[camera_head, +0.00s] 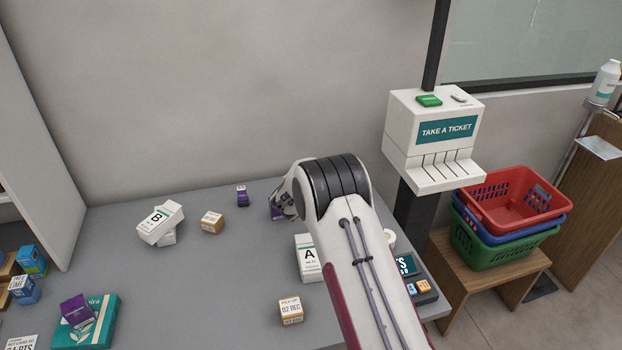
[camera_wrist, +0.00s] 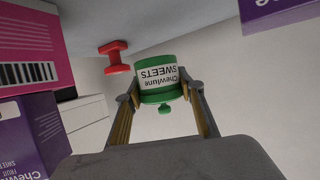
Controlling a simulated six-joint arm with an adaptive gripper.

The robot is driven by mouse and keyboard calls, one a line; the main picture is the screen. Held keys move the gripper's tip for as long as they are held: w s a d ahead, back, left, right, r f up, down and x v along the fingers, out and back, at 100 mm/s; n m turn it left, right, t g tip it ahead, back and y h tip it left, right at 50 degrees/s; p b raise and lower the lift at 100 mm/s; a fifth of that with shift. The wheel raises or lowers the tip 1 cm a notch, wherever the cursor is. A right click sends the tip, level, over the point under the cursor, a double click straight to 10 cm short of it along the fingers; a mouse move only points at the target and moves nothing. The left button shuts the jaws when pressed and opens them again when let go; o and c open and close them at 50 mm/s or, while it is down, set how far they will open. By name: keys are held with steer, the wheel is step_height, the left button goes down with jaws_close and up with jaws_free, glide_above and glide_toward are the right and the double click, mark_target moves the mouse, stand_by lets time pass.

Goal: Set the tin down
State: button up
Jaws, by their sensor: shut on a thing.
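The tin (camera_wrist: 157,76) is a small green tin with a white label reading "Chewtune SWEETS". In the wrist view it appears upside down, with its knob towards the bottom of the picture. My gripper (camera_wrist: 160,92) is shut on it, one finger at each side. The grey surface lies just beyond the tin's base; I cannot tell whether they touch. In the head view my gripper (camera_head: 285,198) is mostly hidden behind my arm, over the back of the grey counter (camera_head: 190,270), and the tin is not visible there.
A red knobbed object (camera_wrist: 115,57) is close beside the tin. A pink box (camera_wrist: 35,50) and a purple box (camera_wrist: 25,130) stand at the wrist view's left. On the counter are white boxes B (camera_head: 160,222) and A (camera_head: 306,262), and cardboard cubes (camera_head: 291,311).

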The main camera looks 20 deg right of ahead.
steer(key=shift+w+d+r+m+h, duration=0.15)
steer(key=shift+w+d+h, duration=0.05)
steer(key=shift+w, duration=0.2)
steer(key=shift+w+d+r+m+h, duration=0.1)
steer(key=shift+w+d+m+h, duration=0.1)
steer(key=shift+w, duration=0.15)
steer(key=shift+w+d+r, duration=0.35)
steer(key=shift+w+r, duration=0.25)
steer(key=shift+r, duration=0.25)
steer(key=shift+f, duration=0.15)
steer(key=shift+f, duration=3.25)
steer(key=shift+f, duration=0.35)
